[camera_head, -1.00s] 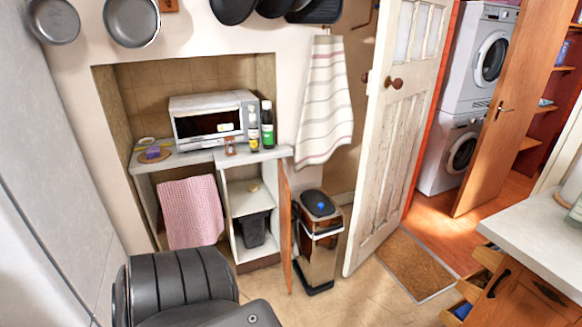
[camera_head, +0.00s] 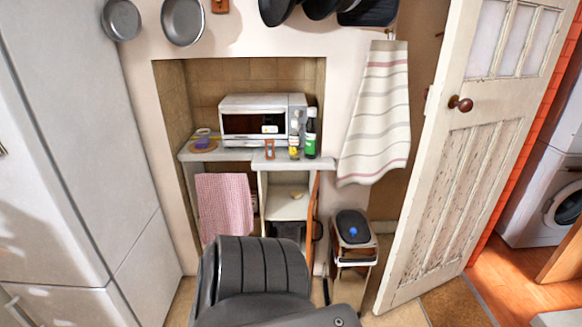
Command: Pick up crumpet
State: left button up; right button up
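A small tan lump (camera_head: 297,194) lies on the upper inner shelf of the open white cupboard (camera_head: 262,200) below the counter. It may be the crumpet, but it is too small to be sure. Neither of my grippers is in view. A dark ribbed part of my own body fills the bottom middle and hides the lower cupboard.
A white microwave (camera_head: 262,120) stands on the counter, with bottles (camera_head: 311,134) at its right. The cupboard's wooden door (camera_head: 312,215) stands open. A bin (camera_head: 352,235) is right of it, near a white panelled door (camera_head: 470,180). A pink cloth (camera_head: 225,205) hangs from the counter.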

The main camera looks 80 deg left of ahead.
aim_at(296, 194)
jog(key=u, duration=0.85)
jog(key=i, duration=0.95)
jog(key=u, duration=1.1)
